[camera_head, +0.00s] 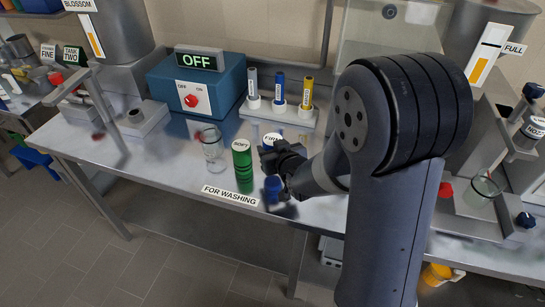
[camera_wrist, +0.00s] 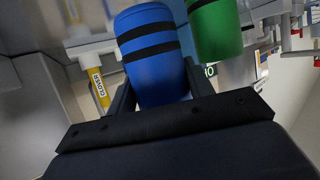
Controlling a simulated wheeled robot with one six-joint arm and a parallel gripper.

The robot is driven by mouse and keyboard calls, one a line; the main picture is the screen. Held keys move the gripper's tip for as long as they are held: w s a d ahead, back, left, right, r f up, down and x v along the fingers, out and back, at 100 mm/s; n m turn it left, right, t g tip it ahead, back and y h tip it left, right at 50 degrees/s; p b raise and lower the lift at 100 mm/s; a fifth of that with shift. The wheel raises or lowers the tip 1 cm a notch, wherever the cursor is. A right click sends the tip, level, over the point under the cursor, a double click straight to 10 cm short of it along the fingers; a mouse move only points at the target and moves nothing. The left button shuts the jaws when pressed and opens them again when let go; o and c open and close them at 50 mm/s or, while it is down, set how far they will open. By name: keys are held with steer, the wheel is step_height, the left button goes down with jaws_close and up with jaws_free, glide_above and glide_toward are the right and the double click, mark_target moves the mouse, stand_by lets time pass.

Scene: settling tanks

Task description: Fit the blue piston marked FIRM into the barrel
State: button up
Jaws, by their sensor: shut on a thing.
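The blue piston shows its white FIRM top (camera_head: 272,138) and its blue lower end (camera_head: 273,188) in the head view; my gripper (camera_head: 283,162) covers its middle. In the wrist view the blue piston (camera_wrist: 153,60), with two black bands, sits between my two fingers (camera_wrist: 160,88), which are shut on it. The green piston marked SOFT (camera_head: 243,168) stands just left of it; it also shows in the wrist view (camera_wrist: 215,28). A clear glass cylinder (camera_head: 212,150), perhaps the barrel, stands further left on the bench. I cannot tell whether the blue piston touches the bench.
A FOR WASHING label (camera_head: 229,195) lies along the bench's front edge. Behind are a blue switch box (camera_head: 225,95) reading OFF and a white rack (camera_head: 290,117) with grey, blue and yellow pieces. Another clear vessel (camera_head: 482,190) stands at right, past my arm.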

steer(key=shift+f, duration=1.7)
steer(key=shift+f, duration=0.1)
steer(key=o, duration=1.1)
